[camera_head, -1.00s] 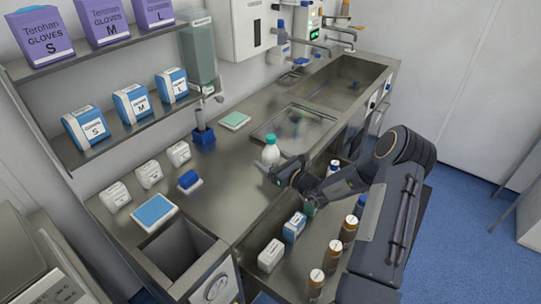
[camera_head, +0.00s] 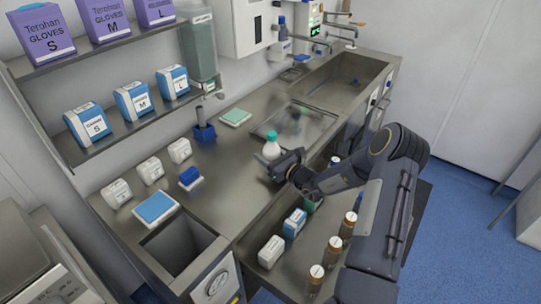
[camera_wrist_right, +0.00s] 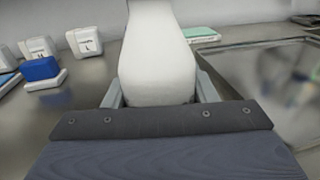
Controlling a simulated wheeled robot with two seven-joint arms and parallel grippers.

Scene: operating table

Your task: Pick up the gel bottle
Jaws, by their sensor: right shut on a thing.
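The bottle's base is hidden behind the gripper. My left gripper is not in view.
A blue block (camera_head: 189,177) and small white boxes stand left on the counter. A sunken metal tray (camera_head: 295,122) lies behind the bottle.

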